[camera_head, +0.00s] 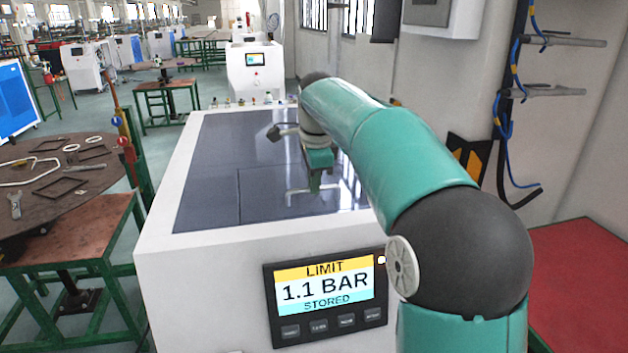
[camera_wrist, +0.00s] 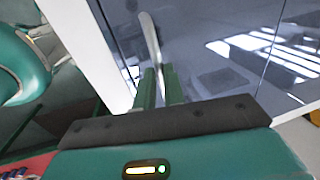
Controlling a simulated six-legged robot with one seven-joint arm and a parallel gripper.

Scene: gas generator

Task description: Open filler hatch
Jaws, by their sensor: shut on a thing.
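The gas generator is a white cabinet (camera_head: 215,270) with a dark glossy top panel (camera_head: 215,150). A thin seam in that panel outlines a section around a pale bar handle (camera_head: 297,190), which I take to be the filler hatch (camera_head: 265,200). The panel looks flat, with no visible gap. My gripper (camera_head: 315,188) points down at the handle and is shut on it. In the wrist view the green fingers of my gripper (camera_wrist: 159,80) close around the near end of the handle (camera_wrist: 150,38). The gripped part of the handle is hidden between the fingers.
A display (camera_head: 325,290) on the cabinet front reads LIMIT 1.1 BAR STORED. A round table (camera_head: 65,190) with loose tools stands at the left. A wall with pipes and cables (camera_head: 510,120) and a red surface (camera_head: 585,270) are at the right.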

